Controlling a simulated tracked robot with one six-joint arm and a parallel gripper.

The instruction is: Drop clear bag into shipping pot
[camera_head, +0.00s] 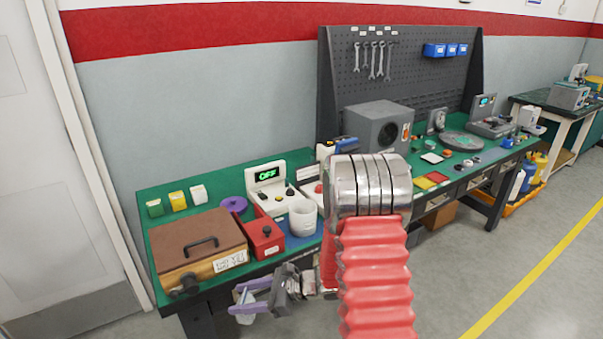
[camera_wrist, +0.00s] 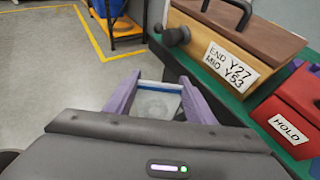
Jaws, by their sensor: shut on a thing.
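My gripper (camera_head: 238,299) has purple fingers and hangs in front of the bench's near edge, below the bench top. It is shut on a small clear bag (camera_wrist: 157,103), which shows between the fingers in the wrist view with a blue strip along its top. In the head view the clear bag (camera_head: 244,306) hangs between the fingers. A white open pot (camera_head: 303,219) stands upright on a blue mat on the bench, up and to the right of my gripper. I cannot read a label on it. The inside of the pot is mostly hidden.
A brown-lidded wooden box (camera_head: 198,245) and a red HOLD box (camera_head: 264,238) stand left of the pot. A white device reading OFF (camera_head: 268,185) is behind. My red arm covers part of the bench. Open floor (camera_wrist: 60,85) lies in front of the bench.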

